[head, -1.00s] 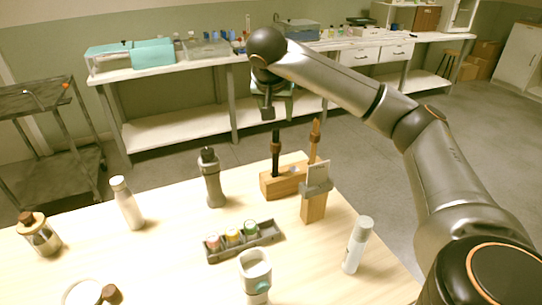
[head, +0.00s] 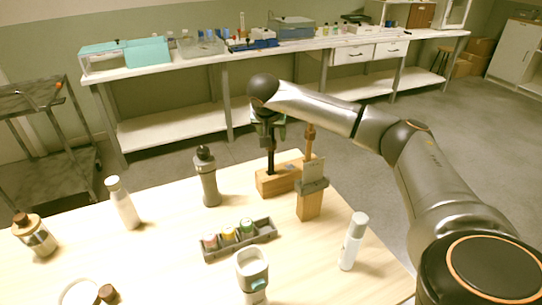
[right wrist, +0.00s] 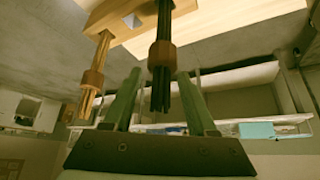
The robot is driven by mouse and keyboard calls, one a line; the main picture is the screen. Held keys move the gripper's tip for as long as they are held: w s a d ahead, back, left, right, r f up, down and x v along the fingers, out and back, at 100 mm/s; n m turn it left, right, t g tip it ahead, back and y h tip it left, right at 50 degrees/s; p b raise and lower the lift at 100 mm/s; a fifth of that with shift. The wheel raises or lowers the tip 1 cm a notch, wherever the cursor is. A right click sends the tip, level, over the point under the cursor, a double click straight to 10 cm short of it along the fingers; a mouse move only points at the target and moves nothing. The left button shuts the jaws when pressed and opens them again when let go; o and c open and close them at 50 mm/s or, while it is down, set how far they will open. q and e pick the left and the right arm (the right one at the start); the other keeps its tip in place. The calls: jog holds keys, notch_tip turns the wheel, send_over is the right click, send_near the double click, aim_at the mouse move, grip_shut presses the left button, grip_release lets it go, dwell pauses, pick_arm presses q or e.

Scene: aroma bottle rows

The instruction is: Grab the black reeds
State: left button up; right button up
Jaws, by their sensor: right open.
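The black reeds (head: 271,158) stand upright in the wooden block (head: 268,187) at the far right part of the table. My right gripper (head: 270,142) is above the block, at the upper part of the black reeds. In the right wrist view, the black reeds (right wrist: 162,60) with a brown band show in line with the gap between my open green fingers (right wrist: 158,80). I cannot tell whether a finger touches them. Tan reeds (head: 309,148) stand beside them in the block and also show left of the fingers in the wrist view (right wrist: 97,70). My left gripper is out of view.
A wooden holder with a grey top (head: 311,200) stands close to the block's right. A grey bottle (head: 207,180) is to its left.

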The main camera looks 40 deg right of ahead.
grip_shut()
dwell(0.3)
dwell(1.1)
